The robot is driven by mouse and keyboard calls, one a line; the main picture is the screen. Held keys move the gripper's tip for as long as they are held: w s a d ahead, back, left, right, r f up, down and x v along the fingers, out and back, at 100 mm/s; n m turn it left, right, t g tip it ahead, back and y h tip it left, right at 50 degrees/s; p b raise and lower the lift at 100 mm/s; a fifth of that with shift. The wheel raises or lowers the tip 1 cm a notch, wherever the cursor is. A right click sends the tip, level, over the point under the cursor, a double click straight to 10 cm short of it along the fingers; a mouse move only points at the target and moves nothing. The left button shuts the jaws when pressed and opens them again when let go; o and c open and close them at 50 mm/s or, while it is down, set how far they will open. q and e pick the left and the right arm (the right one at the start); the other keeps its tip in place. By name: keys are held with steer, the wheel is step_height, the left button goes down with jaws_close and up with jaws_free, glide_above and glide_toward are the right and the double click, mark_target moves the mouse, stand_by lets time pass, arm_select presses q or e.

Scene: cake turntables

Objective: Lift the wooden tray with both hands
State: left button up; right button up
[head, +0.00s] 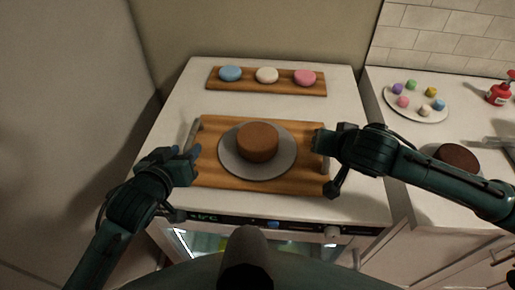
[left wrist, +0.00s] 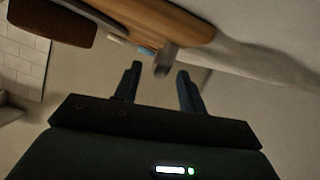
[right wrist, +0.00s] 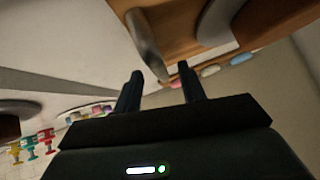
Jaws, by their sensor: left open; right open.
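The wooden tray (head: 222,178) lies on the white counter and carries a grey round turntable (head: 232,163) with a brown cake (head: 258,142) on it. It has a metal handle at each end; the left handle (head: 192,134) and the right handle (head: 325,164) both show. My left gripper (head: 190,152) is open at the tray's left end; in the left wrist view the handle (left wrist: 166,60) is just beyond its fingertips. My right gripper (head: 322,142) is open at the right end; in the right wrist view the handle (right wrist: 145,45) is ahead of the fingers. Neither gripper visibly holds a handle.
A smaller board (head: 246,88) with blue, white and pink discs lies behind the tray. A wall stands close at left.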

arm_select(q)
steer(key=shift+x, duration=1.6)
arm_select(e)
steer(key=shift+x, duration=1.65)
arm_select(q)
steer(key=shift+c, duration=0.3)
arm_select(e)
steer(key=shift+c, duration=0.4)
arm_select(q)
jaws_close()
arm_select(e)
jaws_close()
arm_select(q)
steer(key=shift+r, duration=0.1)
arm_select(e)
steer(key=shift+r, duration=0.15)
